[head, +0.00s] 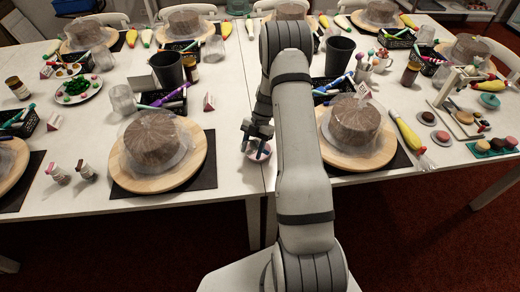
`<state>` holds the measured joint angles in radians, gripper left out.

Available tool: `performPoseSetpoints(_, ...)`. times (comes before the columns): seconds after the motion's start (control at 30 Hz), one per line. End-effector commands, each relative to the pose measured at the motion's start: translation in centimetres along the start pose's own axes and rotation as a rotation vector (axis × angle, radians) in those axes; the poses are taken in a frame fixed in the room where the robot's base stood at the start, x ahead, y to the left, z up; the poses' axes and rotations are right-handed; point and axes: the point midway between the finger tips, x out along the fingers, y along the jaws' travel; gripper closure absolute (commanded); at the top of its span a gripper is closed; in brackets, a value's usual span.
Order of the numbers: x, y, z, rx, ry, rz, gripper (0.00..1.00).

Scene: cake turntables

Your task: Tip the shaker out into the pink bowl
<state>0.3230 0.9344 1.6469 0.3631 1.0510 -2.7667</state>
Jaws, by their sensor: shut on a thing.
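My arm reaches over the front edge of the table, and my gripper (258,136) points down just left of the arm's lower links. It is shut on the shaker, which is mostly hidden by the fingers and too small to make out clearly. The pink bowl (262,156) is on the table directly below the gripper, partly covered by the fingers. The shaker's exact tilt and the bowl's contents cannot be told.
Wrapped cakes on wooden turntables stand left (158,182) and right (364,158) of the bowl. A dark cup (167,70) and clear cup (122,101) stand behind. A yellow piping bag (408,132) lies right.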

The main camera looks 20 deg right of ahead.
Motion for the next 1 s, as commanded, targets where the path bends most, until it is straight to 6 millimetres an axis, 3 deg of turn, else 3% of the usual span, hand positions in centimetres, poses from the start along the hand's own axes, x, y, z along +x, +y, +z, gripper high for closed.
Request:
performPoseSetpoints(0.2, 0.1, 0.0, -1.1, -0.001, 0.005, 0.0, 0.8)
performPoseSetpoints(0.37, 0.2, 0.0, 0.1, 0.0, 0.005, 0.001, 0.8)
performPoseSetpoints(0.7, -0.3, 0.0, 0.2, -0.001, 0.1, 0.001, 0.8)
performPoseSetpoints(1.0, -0.9, 0.0, -1.1, -0.002, 0.162, 0.001, 0.8)
